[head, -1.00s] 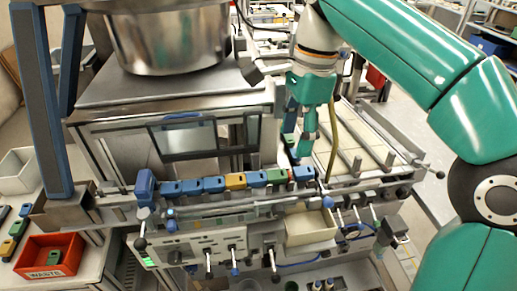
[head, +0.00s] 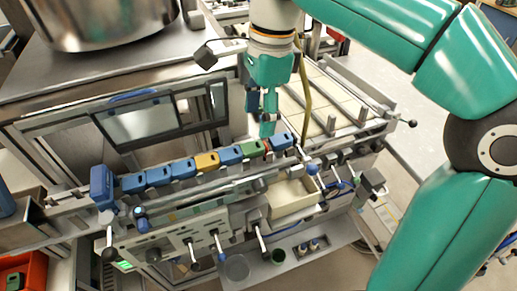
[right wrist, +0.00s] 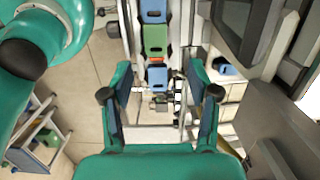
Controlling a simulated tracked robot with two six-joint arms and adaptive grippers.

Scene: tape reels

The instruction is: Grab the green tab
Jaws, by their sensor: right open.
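The green tab (head: 250,149) sits in a row of blue, yellow and green blocks on a rail, between two blue blocks near the row's right end. In the right wrist view the green tab (right wrist: 155,41) lies beyond the fingertips, with the end blue block (right wrist: 157,76) nearer. My right gripper (head: 261,117) hangs just behind the right end of the row, fingers pointing down. In the right wrist view it (right wrist: 158,78) is open, with nothing held and a finger on each side of the row's line. My left gripper is not in view.
A yellow block (head: 207,161) sits farther left in the row. A tall blue block (head: 102,187) stands at the rail's left end. A cream bin (head: 292,197) and levers lie in front. A steel bowl (head: 105,22) stands at the upper left.

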